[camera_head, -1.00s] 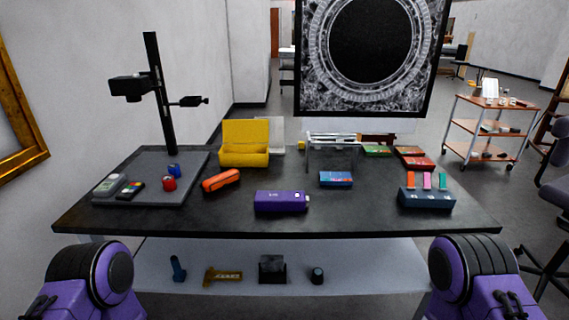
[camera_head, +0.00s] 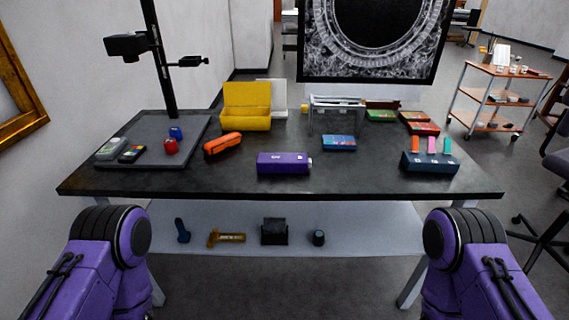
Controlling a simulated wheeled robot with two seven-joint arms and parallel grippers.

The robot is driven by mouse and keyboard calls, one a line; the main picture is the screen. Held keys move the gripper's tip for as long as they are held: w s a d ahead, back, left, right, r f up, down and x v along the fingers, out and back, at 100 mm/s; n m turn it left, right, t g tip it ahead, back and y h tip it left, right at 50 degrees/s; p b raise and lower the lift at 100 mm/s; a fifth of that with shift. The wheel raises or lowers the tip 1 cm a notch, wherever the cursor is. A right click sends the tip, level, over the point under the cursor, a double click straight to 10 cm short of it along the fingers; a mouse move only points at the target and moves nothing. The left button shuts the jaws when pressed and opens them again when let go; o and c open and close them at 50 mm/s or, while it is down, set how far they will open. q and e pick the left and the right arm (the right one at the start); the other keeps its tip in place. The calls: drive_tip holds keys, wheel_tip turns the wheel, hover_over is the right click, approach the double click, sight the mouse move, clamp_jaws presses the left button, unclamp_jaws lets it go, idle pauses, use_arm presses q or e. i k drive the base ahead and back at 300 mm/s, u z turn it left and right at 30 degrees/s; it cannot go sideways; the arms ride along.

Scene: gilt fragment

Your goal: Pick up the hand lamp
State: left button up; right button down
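A purple box-shaped device (camera_head: 284,163) with a small white marking and a pale tip at its right end lies on the dark table top (camera_head: 240,186), near the middle front. It looks like the hand lamp, but the marking is too small to read. An orange rounded object (camera_head: 222,144) lies to its left and is apart from it. Nothing touches the purple device. Only purple links of my two arms show at the lower left and lower right. Neither gripper is in view.
A grey stand base (camera_head: 190,150) with a black column holds small items at left. A yellow case (camera_head: 246,107), a clear rack (camera_head: 335,112), a blue box (camera_head: 339,143) and a dark blue holder (camera_head: 430,162) stand around. A lower shelf (camera_head: 345,215) bears several tools. The front strip is clear.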

sight(267, 162)
drive_tip(key=u, duration=0.05)
drive_tip(key=k, duration=0.5)
drive_tip(key=z, duration=0.85)
drive_tip(key=i, duration=1.1)
drive_tip(key=u, duration=0.55)
